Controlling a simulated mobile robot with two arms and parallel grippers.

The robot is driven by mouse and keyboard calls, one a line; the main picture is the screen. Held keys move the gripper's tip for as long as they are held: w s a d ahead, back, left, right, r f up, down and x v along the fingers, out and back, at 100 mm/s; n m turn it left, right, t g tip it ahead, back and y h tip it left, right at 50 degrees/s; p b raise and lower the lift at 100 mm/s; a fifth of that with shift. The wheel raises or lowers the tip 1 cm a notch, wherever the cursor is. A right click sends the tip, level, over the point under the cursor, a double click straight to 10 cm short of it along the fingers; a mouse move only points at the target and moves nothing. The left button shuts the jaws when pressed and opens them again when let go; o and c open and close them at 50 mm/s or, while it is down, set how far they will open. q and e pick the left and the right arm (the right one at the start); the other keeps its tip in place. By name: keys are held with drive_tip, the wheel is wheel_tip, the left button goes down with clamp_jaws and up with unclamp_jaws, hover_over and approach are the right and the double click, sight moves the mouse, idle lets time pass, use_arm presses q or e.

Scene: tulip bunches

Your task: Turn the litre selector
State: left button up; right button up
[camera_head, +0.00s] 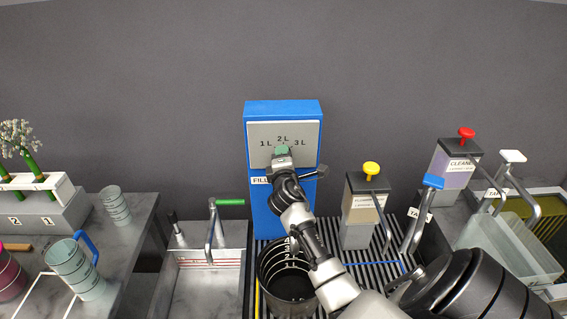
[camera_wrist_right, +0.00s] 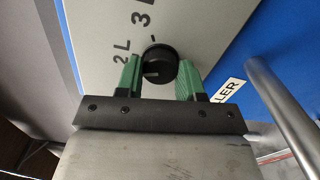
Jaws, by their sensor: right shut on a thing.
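The litre selector is a round black knob, seen in the right wrist view (camera_wrist_right: 159,66), on the pale panel (camera_head: 262,131) of a blue filler box (camera_head: 283,107). The panel is marked 1 L, 2 L and 3 L. My right gripper (camera_head: 281,151) is at the panel; in its wrist view its green fingers (camera_wrist_right: 158,75) stand on both sides of the knob, shut on it. In the head view the gripper hides the knob. I cannot tell which mark the knob points to. My left gripper is not in view.
A black bucket (camera_head: 262,268) with litre marks stands on the ribbed grate below the filler. A yellow-topped dispenser (camera_head: 366,207) and a blue-handled tap (camera_head: 430,183) are to the right. A sink with a green-handled tap (camera_head: 229,202) is to the left.

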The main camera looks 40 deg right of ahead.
drive_tip(key=shift+f+m+b, duration=0.1)
drive_tip(key=shift+m+b, duration=0.7)
drive_tip(key=shift+m, duration=1.2)
drive_tip(key=o, duration=0.9)
drive_tip(key=shift+s+a, duration=0.1)
drive_tip(key=b+v, duration=0.1)
drive_tip(key=v, duration=0.9)
drive_tip(key=shift+s+a+b, duration=0.2)
drive_tip(key=shift+b, duration=0.2)
